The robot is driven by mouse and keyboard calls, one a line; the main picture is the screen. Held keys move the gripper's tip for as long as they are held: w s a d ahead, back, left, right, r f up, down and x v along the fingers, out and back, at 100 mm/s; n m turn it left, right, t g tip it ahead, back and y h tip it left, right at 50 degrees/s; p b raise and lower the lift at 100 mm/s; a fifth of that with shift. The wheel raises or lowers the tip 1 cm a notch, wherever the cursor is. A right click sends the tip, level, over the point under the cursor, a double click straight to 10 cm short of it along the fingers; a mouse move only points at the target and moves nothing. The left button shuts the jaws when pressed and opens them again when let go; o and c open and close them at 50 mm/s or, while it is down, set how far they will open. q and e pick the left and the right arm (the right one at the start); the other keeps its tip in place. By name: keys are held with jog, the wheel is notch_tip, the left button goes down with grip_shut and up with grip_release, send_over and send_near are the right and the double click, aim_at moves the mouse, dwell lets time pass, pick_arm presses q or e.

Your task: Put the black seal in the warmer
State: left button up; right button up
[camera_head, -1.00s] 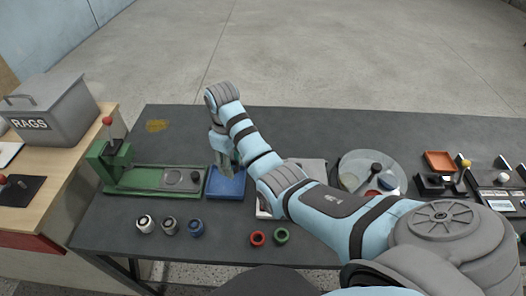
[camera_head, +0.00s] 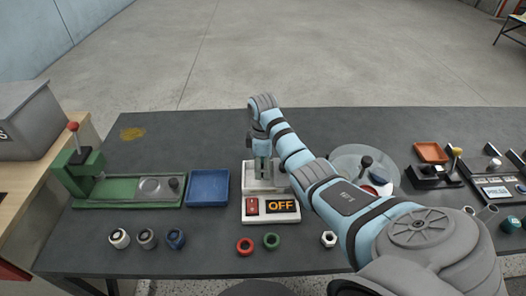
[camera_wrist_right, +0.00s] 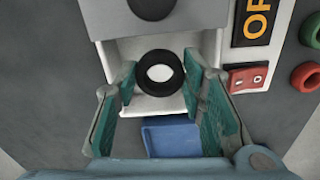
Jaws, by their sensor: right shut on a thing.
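The black seal (camera_wrist_right: 140,77) is a dark ring between the fingertips of my right gripper (camera_wrist_right: 160,75) in the right wrist view. The gripper is shut on it. In the head view my right gripper (camera_head: 262,168) is over the back part of the white warmer (camera_head: 270,219), and the seal cannot be made out there. The warmer has a red switch (camera_head: 252,206) and a lit OFF sign (camera_head: 280,205). In the wrist view its white bay (camera_wrist_right: 124,50) lies behind the seal; I cannot tell whether the seal touches it. My left gripper is not in view.
A blue tray (camera_head: 208,188) stands left of the warmer, beside a green press (camera_head: 110,188). Red (camera_head: 245,246) and green (camera_head: 271,241) rings lie in front. A round glass plate (camera_head: 350,160) is to the right, partly behind my arm.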

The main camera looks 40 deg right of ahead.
aim_at(263, 181)
notch_tip(263, 181, down, 3)
jog(key=shift+s+a+f+b, duration=0.1)
jog(key=shift+s+f+b, duration=0.1)
jog(key=shift+b, duration=0.2)
jog(key=shift+w+f, duration=0.15)
jog(key=shift+f, duration=0.15)
jog(key=o, duration=0.7)
jog(key=shift+f, duration=0.1)
notch_tip(263, 181, up, 12)
jog(key=p, duration=0.3)
jog(key=shift+r, duration=0.2)
